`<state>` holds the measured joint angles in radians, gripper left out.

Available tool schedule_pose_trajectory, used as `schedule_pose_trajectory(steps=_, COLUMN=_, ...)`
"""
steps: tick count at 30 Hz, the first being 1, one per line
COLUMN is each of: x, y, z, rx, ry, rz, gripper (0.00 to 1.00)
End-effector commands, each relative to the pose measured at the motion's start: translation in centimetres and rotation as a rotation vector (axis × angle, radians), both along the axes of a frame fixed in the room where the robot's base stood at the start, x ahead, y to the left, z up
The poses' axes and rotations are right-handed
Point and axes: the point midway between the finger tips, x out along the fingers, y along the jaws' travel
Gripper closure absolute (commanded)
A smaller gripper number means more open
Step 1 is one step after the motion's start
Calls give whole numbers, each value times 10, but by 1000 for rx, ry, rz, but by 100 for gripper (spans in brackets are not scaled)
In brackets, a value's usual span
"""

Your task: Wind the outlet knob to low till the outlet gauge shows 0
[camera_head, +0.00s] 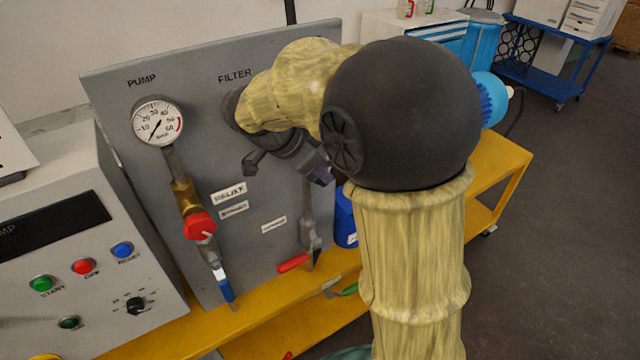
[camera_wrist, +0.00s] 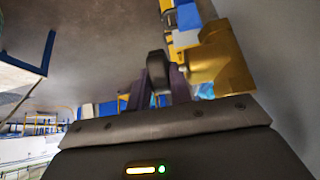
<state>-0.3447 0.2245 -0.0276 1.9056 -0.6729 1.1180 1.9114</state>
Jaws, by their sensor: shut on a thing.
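A grey panel (camera_head: 265,225) stands upright with PUMP and FILTER labels at its top. My arm crosses in front of its right side, so neither an outlet label nor an outlet gauge can be seen. My gripper (camera_head: 320,174) is close to the panel, below and right of the FILTER label, partly hidden by my arm. In the wrist view, my gripper (camera_wrist: 164,84) has purple-dark fingers closed around a small dark knob (camera_wrist: 156,67), which looks like the outlet knob. A brass fitting (camera_wrist: 222,65) is just right of the fingers.
The pump gauge (camera_head: 158,121) has its needle at the low end. Below it are a red valve knob (camera_head: 199,224) and a blue lever (camera_head: 226,290). A red-handled lever (camera_head: 293,262) sits below my gripper. A control box (camera_head: 80,240) stands at left; a yellow bench (camera_head: 250,320) runs below.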

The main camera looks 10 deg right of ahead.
Motion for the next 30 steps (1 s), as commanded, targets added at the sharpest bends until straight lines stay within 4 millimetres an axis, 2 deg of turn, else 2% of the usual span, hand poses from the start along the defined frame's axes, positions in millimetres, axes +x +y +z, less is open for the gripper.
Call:
schedule_pose_trajectory(steps=1, x=1, y=2, z=-7, rx=-27, ry=-17, rz=6, gripper=100)
schedule_pose_trajectory(steps=12, x=0, y=4, z=-4, rx=-182, ry=-67, rz=3, gripper=100)
schedule_pose_trajectory(steps=30, x=0, y=4, z=-1, rx=-217, ry=-75, rz=2, gripper=100)
